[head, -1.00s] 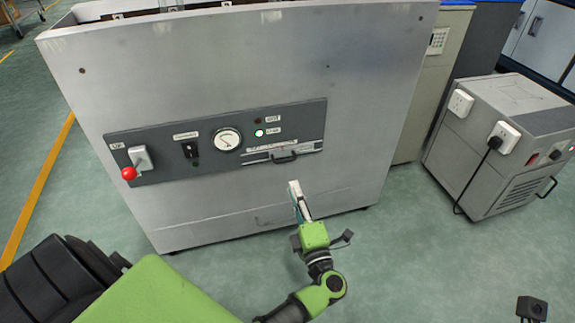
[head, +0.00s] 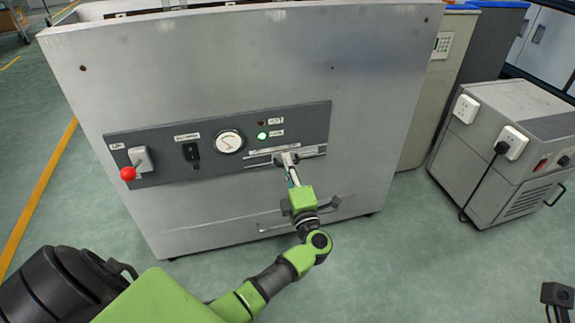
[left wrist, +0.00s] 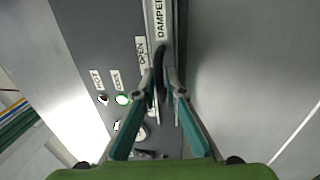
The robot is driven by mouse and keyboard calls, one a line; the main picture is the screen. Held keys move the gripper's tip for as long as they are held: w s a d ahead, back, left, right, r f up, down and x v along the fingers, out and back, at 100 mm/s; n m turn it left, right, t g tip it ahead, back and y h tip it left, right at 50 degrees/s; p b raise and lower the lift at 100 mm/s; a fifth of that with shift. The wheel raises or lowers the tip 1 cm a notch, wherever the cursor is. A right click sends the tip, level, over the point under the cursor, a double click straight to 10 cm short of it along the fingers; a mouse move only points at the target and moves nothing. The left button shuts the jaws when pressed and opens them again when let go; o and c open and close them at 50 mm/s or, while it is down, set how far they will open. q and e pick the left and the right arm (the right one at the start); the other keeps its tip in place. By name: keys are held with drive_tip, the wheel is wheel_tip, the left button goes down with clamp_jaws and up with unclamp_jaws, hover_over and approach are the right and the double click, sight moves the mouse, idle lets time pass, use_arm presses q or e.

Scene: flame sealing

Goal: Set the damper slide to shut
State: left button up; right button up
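The damper slide is a black bar handle (left wrist: 159,72) on a pale track (head: 312,153) low on the grey front panel. The handle sits near the OPEN label (left wrist: 142,52) in the left wrist view. My left gripper (head: 287,158) is at the handle, covering its middle in the head view. In the left wrist view its fingers (left wrist: 161,88) stand on either side of the bar, apart, with the handle between the tips. Whether they touch it is hard to tell. The slide's far end and its shut marking are not readable.
The panel also carries a red-knobbed lever (head: 129,173), a black switch (head: 191,151), a round gauge (head: 229,142) and a lit green lamp (head: 262,136). A grey wheeled unit (head: 510,150) with a plugged cable stands at right. The floor in front is clear.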

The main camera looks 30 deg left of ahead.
use_arm(q)
drive_tip(key=shift+s, duration=0.1)
clamp_jaws()
drive_tip(key=shift+s+a+p, duration=0.25)
drive_tip(key=shift+p, duration=0.2)
drive_tip(key=s+a+p, duration=0.1)
drive_tip(key=s+a, duration=0.1)
drive_tip(key=s+a+p, duration=0.2)
drive_tip(key=s, duration=0.1)
drive_tip(key=shift+s+a+f, duration=0.15)
drive_tip(key=shift+s+a, duration=0.15)
drive_tip(key=shift+a, duration=0.05)
drive_tip(key=shift+o, duration=1.5)
unclamp_jaws()
drive_tip(key=shift+s+a, duration=0.1)
drive_tip(key=v, duration=1.2)
